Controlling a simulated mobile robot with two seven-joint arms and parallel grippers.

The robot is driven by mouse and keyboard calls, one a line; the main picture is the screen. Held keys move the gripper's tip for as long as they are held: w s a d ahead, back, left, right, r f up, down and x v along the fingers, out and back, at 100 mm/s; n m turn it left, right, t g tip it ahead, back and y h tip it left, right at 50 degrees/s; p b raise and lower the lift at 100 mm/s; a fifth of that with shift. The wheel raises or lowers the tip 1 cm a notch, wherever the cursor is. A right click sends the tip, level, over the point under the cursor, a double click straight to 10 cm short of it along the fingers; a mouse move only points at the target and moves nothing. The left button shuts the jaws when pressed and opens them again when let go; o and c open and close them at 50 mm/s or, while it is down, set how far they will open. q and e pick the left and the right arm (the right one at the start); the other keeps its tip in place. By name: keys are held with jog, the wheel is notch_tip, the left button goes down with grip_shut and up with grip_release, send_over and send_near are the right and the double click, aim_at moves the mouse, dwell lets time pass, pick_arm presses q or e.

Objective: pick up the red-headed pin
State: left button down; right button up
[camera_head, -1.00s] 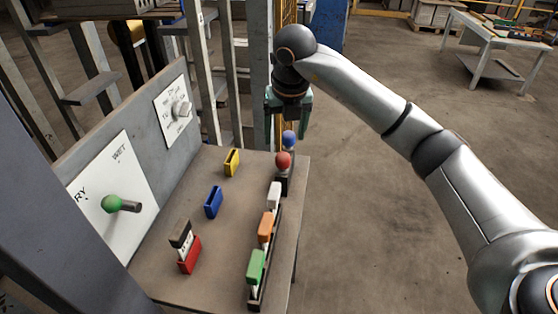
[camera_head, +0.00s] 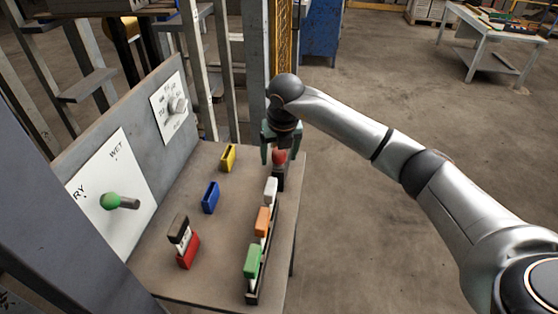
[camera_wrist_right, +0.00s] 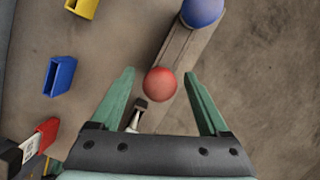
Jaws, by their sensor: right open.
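The red-headed pin (camera_head: 279,157) stands upright in a dark holder near the table's right edge. Its round red head also shows in the right wrist view (camera_wrist_right: 160,84), between the two green fingers. My right gripper (camera_head: 280,158) is open above and around the head in the head view; I cannot tell whether the fingers are level with it. In the right wrist view the open fingertips (camera_wrist_right: 158,78) lie to either side of the red head, with gaps on both sides. The pin's shaft is hidden below the head. My left gripper is not in view.
A blue-headed pin (camera_wrist_right: 202,12) stands just beyond the red one. Yellow (camera_head: 228,158), blue (camera_head: 210,197) and red (camera_head: 188,249) holders stand left. A panel with a green-knobbed lever (camera_head: 111,201) borders the table.

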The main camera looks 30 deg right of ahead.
grip_shut()
dwell(0.5)
jog(key=shift+r, duration=0.15)
